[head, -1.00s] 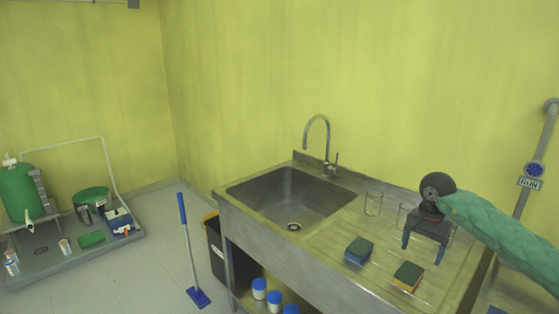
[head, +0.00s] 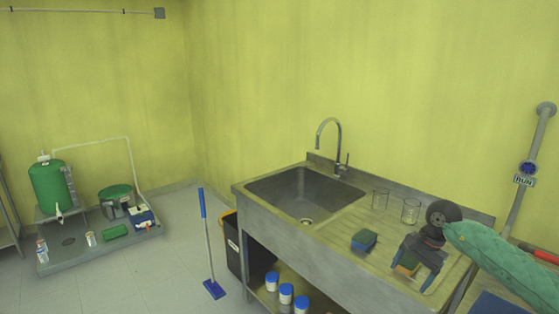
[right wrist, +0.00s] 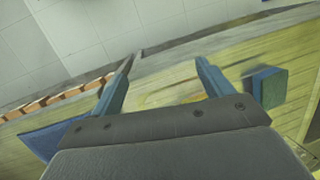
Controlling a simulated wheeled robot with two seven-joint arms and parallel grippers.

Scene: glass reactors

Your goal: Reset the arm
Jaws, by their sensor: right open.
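My right gripper (head: 411,279) is open and empty, pointing down in front of the draining board of the metal sink unit (head: 340,232). It also shows in the right wrist view (right wrist: 165,68), with nothing between its fingers. In the head view one blue and green sponge (head: 364,240) lies to the left of the gripper. My left gripper is out of view.
A tap (head: 338,148) rises behind the basin. A blue brush (head: 208,245) and a dark bin (head: 233,252) stand left of the unit.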

